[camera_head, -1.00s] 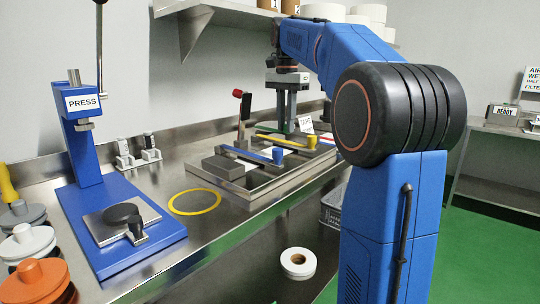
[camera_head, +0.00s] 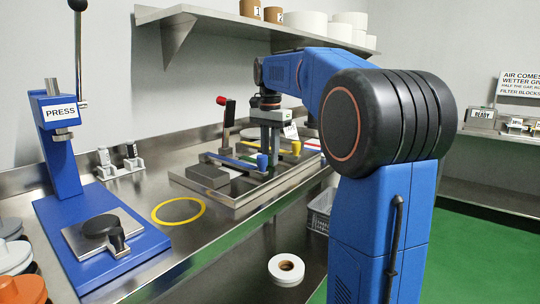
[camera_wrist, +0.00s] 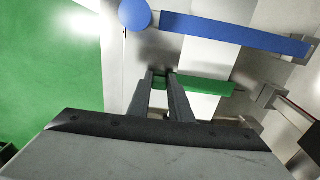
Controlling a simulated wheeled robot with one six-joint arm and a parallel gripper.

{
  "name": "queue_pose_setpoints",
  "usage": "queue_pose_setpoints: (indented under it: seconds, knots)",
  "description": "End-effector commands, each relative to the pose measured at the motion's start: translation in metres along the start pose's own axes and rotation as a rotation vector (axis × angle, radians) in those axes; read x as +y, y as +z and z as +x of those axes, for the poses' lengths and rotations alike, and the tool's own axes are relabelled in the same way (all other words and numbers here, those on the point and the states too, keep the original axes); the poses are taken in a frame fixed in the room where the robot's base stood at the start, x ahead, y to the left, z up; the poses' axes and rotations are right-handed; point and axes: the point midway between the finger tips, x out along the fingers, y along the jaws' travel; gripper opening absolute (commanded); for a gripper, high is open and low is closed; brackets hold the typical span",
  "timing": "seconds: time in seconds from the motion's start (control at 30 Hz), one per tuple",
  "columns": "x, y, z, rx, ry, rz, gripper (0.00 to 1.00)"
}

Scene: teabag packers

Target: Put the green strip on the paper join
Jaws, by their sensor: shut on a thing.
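My gripper (camera_wrist: 160,77) is shut on the green strip (camera_wrist: 205,86), which sticks out to the right of the fingers in the wrist view. A small green end shows between the fingertips. The strip lies across white paper (camera_wrist: 200,106); whether it touches the paper or hangs just above it, I cannot tell. The paper join itself cannot be made out clearly. In the head view my gripper (camera_head: 267,148) is low over the metal tray (camera_head: 240,199), behind the blue knob (camera_head: 262,161), and the green strip is mostly hidden.
A blue bar (camera_wrist: 235,33) lies beside the strip. A yellow bar with a yellow knob (camera_head: 296,147) is nearby. A red-handled lever (camera_head: 227,120) stands at the tray's back left, a dark block (camera_head: 207,176) at its front. The blue press (camera_head: 62,150) is far left.

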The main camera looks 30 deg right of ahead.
Motion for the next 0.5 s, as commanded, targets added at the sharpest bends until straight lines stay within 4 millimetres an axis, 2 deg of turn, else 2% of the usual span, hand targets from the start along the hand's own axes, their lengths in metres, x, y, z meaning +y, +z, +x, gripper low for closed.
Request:
queue_pose_setpoints:
  seconds: [0.1,0.13,0.2,0.5]
  knots:
    - [0.0001,0.0001,0.0024,0.000,0.001,0.000,0.00]
    - [0.0001,0.0000,0.0026,0.000,0.000,0.000,0.21]
    - [0.0000,0.0000,0.0023,0.000,0.000,0.000,0.37]
    - [-0.0001,-0.0001,0.0017,0.000,0.000,0.000,0.37]
